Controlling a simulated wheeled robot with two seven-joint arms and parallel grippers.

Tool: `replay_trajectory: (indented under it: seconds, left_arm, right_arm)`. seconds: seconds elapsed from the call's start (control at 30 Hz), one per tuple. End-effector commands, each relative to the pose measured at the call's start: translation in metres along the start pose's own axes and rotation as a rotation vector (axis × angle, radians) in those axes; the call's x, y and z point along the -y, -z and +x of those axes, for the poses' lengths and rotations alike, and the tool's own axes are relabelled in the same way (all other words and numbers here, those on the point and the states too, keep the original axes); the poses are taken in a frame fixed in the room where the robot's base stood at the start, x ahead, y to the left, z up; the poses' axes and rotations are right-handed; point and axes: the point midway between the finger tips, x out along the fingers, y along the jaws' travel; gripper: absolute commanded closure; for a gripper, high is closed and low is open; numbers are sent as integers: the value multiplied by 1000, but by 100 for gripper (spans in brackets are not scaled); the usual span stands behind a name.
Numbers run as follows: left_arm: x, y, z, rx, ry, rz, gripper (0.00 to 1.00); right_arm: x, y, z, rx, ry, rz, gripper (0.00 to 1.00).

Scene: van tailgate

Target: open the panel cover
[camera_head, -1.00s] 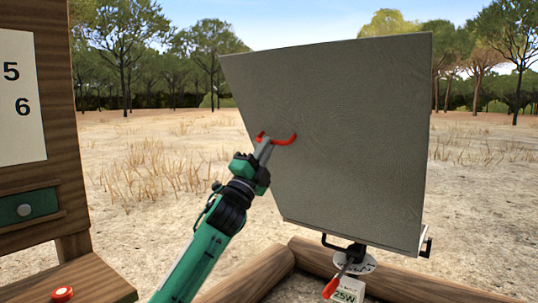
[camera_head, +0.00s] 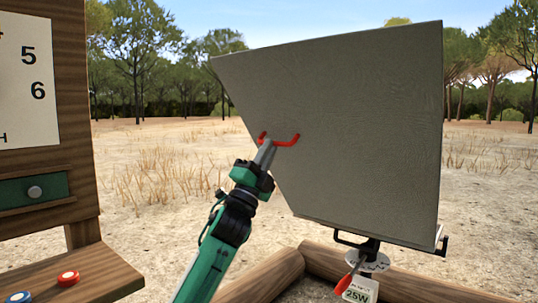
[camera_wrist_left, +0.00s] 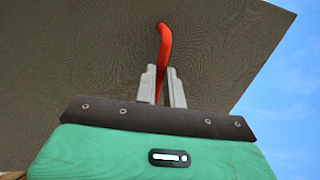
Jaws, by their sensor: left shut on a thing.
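The panel cover (camera_head: 370,130) is a large grey flat board, standing tilted on a low mount. A red curved handle (camera_head: 288,142) is fixed on its face near the left edge. My left gripper (camera_head: 265,152) is shut on this handle. In the left wrist view the red handle (camera_wrist_left: 165,50) runs down between the two grey fingers (camera_wrist_left: 163,88), with the dark underside of the panel cover (camera_wrist_left: 90,60) behind. My right gripper is in neither view.
A wooden board with numbers (camera_head: 25,90) and a green drawer (camera_head: 35,190) stands at the left. Logs (camera_head: 400,280) lie below the panel. A "25W" tag (camera_head: 358,291) hangs by a red-handled lever (camera_head: 350,280).

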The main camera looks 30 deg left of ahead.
Motion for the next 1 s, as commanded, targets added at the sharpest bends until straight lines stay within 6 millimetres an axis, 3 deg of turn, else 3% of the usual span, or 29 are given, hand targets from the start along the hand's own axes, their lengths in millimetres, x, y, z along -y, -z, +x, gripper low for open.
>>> replay_trajectory:
  seconds: [0.47,0.5,0.6,1.0]
  left_arm:
    - [1,-1,-1,1,4,1,100]
    - [1,-1,-1,1,4,1,82]
    - [1,-1,-1,1,4,1,68]
    - [-1,-1,-9,1,1,1,68]
  right_arm:
    - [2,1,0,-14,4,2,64]
    - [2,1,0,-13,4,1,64]
    - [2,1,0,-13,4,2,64]
    - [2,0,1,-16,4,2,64]
